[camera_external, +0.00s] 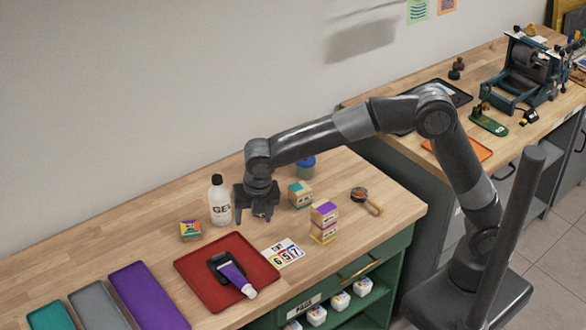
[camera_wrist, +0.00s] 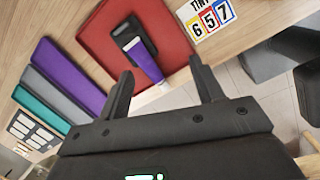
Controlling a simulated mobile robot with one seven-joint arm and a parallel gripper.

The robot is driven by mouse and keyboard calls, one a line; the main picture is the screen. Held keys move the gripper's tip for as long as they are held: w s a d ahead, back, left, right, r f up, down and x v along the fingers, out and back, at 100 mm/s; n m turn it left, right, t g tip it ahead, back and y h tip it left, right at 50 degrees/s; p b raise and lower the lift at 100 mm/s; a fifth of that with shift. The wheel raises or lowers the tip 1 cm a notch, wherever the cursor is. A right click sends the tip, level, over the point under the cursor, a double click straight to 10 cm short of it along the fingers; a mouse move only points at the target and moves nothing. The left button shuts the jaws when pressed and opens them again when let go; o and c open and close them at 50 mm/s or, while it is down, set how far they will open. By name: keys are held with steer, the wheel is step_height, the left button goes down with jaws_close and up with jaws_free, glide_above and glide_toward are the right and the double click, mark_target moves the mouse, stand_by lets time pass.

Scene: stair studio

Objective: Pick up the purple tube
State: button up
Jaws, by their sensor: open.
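The purple tube (camera_external: 234,277) has a white cap and lies on a black holder (camera_external: 220,263) on the red tray (camera_external: 199,292). In the wrist view the tube (camera_wrist: 139,56) lies across the black holder (camera_wrist: 124,33) on the red tray (camera_wrist: 92,29), with its capped end toward my fingers. My gripper (camera_external: 261,212) is open and empty, above the table behind the tray and up and right of the tube in the external view. In the wrist view its two fingers (camera_wrist: 161,84) are spread wide, with the tube beyond them.
A white GEL bottle (camera_external: 220,203) stands just left of my gripper. Stacked boxes (camera_external: 324,222), a brayer (camera_external: 367,200) and a number card (camera_external: 284,253) lie to the right. Purple (camera_external: 148,297), grey and teal mats lie left of the tray.

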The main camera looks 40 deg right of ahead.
steer(key=s+a+f+n, duration=0.4)
steer(key=a+f, duration=0.2)
steer(key=a, duration=0.2)
glide_above(236, 281)
steer(key=shift+n, duration=0.3)
steer(key=f, duration=0.2)
steer(key=s+f, duration=0.1)
steer(key=f, duration=0.1)
steer(key=shift+a, duration=0.35)
steer(key=shift+w+d+f, duration=0.15)
steer(key=shift+w+f, duration=0.05)
steer(key=shift+f, duration=1.35)
steer(key=shift+w+d+f, duration=0.1)
steer(key=shift+w+f, duration=0.05)
steer(key=shift+f, duration=1.4)
steer(key=shift+c, duration=0.3)
steer(key=c, duration=1.1)
steer(key=shift+r, duration=0.1)
